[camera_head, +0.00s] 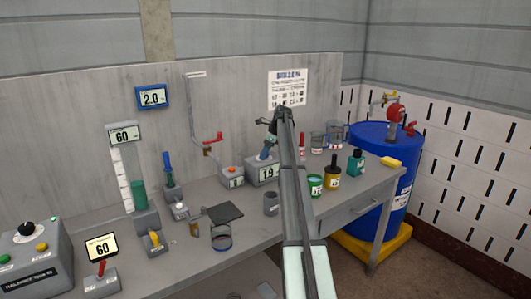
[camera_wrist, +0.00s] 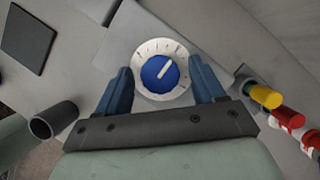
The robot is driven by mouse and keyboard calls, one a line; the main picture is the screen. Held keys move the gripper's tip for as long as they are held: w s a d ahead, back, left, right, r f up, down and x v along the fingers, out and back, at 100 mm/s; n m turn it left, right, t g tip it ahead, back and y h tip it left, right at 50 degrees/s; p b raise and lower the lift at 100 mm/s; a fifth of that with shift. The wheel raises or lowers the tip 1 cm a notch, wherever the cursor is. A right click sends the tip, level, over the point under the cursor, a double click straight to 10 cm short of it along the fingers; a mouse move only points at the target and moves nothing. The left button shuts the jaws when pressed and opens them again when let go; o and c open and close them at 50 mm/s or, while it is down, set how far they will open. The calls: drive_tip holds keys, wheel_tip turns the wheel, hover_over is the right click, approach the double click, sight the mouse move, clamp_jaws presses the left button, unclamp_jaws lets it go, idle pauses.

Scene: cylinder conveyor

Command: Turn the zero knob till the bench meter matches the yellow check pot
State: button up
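The bench meter (camera_head: 262,173) is a grey box on the bench, and its screen seems to read 1.9. The zero knob (camera_wrist: 160,73) is blue with a white pointer on a white scale ring, and the pointer slants up and right in the wrist view. My gripper (camera_wrist: 162,76) is open, with one blue finger on each side of the knob and a small gap showing. In the head view my gripper (camera_head: 266,151) is over the meter, partly hiding its top.
A wall display (camera_head: 153,97) reads 2.0 %. A green pot (camera_head: 315,186), a teal bottle (camera_head: 357,162) and a yellow block (camera_head: 391,162) are on the right. A grey cup (camera_head: 271,203) and a dark plate (camera_head: 225,213) are near the front. A blue drum (camera_head: 385,170) stands beyond the bench.

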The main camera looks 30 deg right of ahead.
drive_tip(key=c, duration=1)
drive_tip(key=shift+c, duration=0.2)
drive_tip(key=shift+n, duration=0.3)
drive_tip(key=n, duration=0.1)
drive_tip(key=n+g, duration=0.1)
drive_tip(key=shift+w+d+n+y, duration=0.15)
drive_tip(key=shift+n+y, duration=0.15)
drive_tip(key=shift+n, duration=0.1)
drive_tip(key=shift+n+g+y, duration=0.4)
drive_tip(key=shift+n+g, duration=0.5)
drive_tip(key=shift+n, duration=1.3)
drive_tip(key=o, duration=1.1)
drive_tip(key=shift+c, duration=0.2)
drive_tip(key=shift+r, duration=0.1)
